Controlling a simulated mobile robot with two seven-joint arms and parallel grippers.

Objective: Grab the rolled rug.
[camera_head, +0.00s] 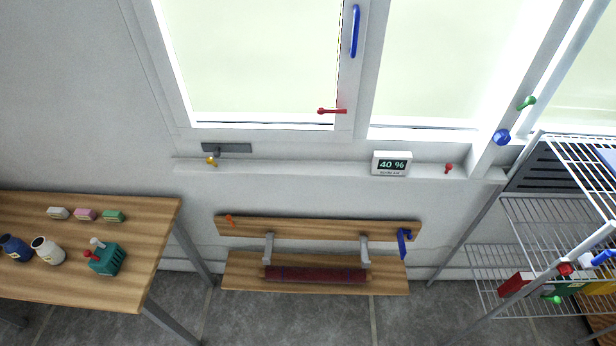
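The rolled rug (316,275) is a dark red roll with thin blue bands. It lies lengthwise on the lower plank of a wooden wall bench (240,272) below the window. Two grey brackets (365,252) stand at the back of that plank, near the rug's two ends. Neither of my grippers is in the camera_head view.
A wooden table (150,215) with bottles and small boxes stands at the left. A wire rack (540,215) stands at the right. The upper plank (320,228) carries a blue hook (404,242) at its right. Tiled floor (290,325) in front of the bench is clear.

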